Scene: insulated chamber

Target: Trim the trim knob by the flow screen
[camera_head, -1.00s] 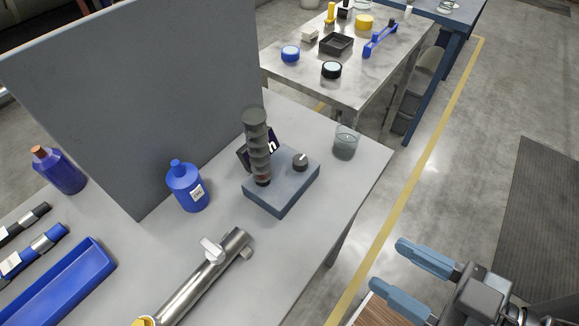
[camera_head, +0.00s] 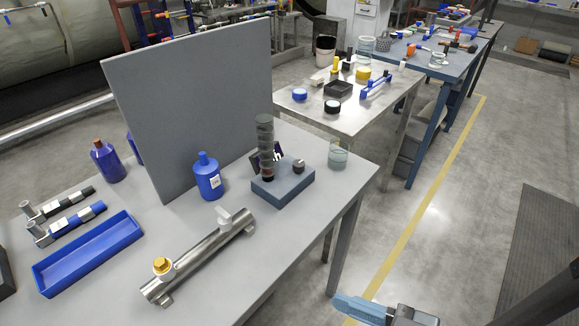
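The trim knob (camera_head: 299,166) is a small dark round knob with a light mark, on top of a blue-grey block (camera_head: 284,188) on the near grey table. The flow screen (camera_head: 253,164) is a dark panel at the back of that block, mostly hidden behind a stacked, ribbed dark column (camera_head: 266,145) that stands on the block's left part. My gripper (camera_head: 372,306) is at the bottom edge, off the table's right side, well below and right of the knob. Only one blue finger shows clearly, so its opening is hard to judge.
A glass beaker (camera_head: 338,155) stands right of the block. A blue bottle (camera_head: 207,178) and a tall grey panel (camera_head: 188,110) are left of it. A steel pipe with a valve (camera_head: 199,258) lies in front. A blue tray (camera_head: 88,254) sits at left.

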